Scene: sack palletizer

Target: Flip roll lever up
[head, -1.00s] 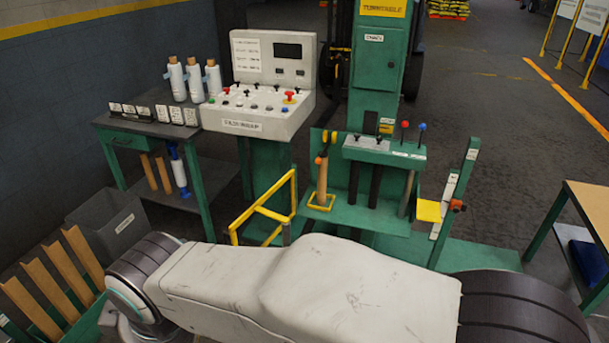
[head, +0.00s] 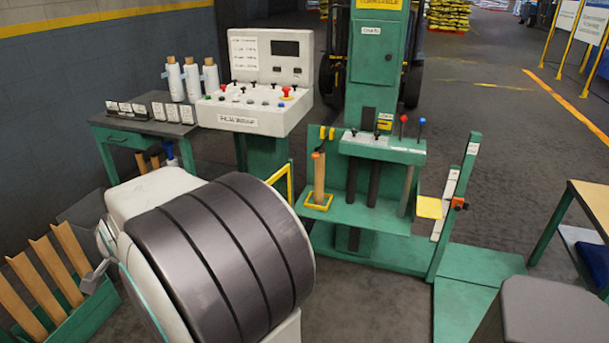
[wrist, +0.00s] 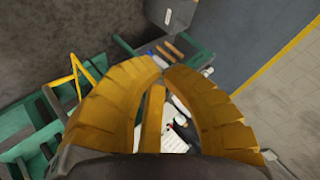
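Several levers stand on the green stand at the middle right in the head view: a red-knobbed lever (head: 403,120), a blue-knobbed lever (head: 421,122) and small black ones (head: 377,134). The white control console (head: 245,118) to their left also carries small black knobs or toggles and a red button. I cannot read which control is the roll lever. My gripper (wrist: 164,67) shows in the wrist view with yellow ribbed fingers, tips almost together. A narrow yellow bar lies between them; I see no held object. The gripper is apart from the levers.
A green side table (head: 135,130) with white bottle-like rolls and cards stands left of the console. A green rack of wooden slats (head: 50,275) is at the lower left. My arm covers the lower middle.

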